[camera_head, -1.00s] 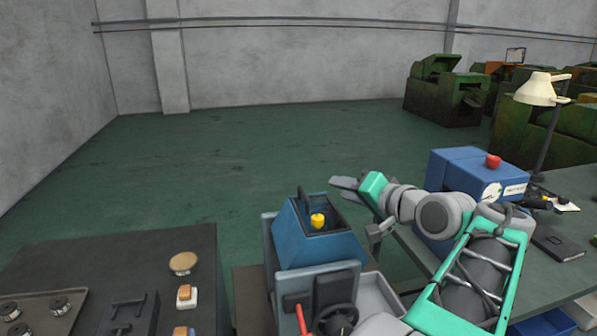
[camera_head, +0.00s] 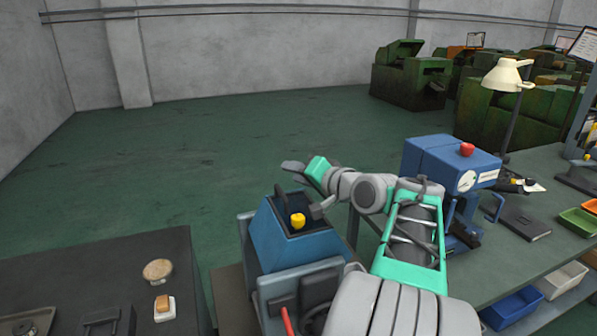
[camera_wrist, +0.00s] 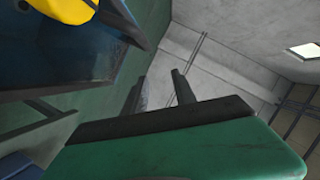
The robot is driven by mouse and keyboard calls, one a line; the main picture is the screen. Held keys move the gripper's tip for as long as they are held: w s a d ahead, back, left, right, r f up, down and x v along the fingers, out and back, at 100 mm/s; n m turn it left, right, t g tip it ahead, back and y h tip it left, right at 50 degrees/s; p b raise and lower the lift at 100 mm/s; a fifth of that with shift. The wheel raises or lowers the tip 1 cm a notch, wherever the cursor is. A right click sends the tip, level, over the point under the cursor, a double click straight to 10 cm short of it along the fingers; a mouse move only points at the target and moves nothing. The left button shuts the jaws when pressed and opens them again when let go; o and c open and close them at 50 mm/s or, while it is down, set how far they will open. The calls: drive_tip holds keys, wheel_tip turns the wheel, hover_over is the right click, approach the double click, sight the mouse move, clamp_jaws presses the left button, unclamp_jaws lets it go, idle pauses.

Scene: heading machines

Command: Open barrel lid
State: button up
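A blue barrel-like box with sloping sides (camera_head: 292,247) sits in a grey frame on a stand at the lower middle. Its dark top has a black upright handle (camera_head: 281,203) and a yellow knob (camera_head: 298,221). I cannot tell the lid's exact edges. My gripper (camera_head: 291,167) is above and beyond the box's top in the head view, apart from the handle. In the wrist view, two dark fingers (camera_wrist: 158,92) stand apart with nothing between them. The yellow knob (camera_wrist: 85,12) and blue side (camera_wrist: 70,55) show at upper left there.
A workbench (camera_head: 470,272) at right holds a blue machine (camera_head: 445,160), a lamp (camera_head: 507,75) and trays. The green floor behind the box is clear.

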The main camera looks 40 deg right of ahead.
clamp_jaws()
drive_tip(key=c, duration=0.7)
unclamp_jaws()
drive_tip(key=o, duration=0.7)
drive_tip(key=b+v, duration=0.1)
drive_tip(key=v, duration=0.6)
drive_tip(key=shift+s+d, duration=0.1)
drive_tip(key=shift+s, duration=0.4)
drive_tip(key=shift+c, duration=0.5)
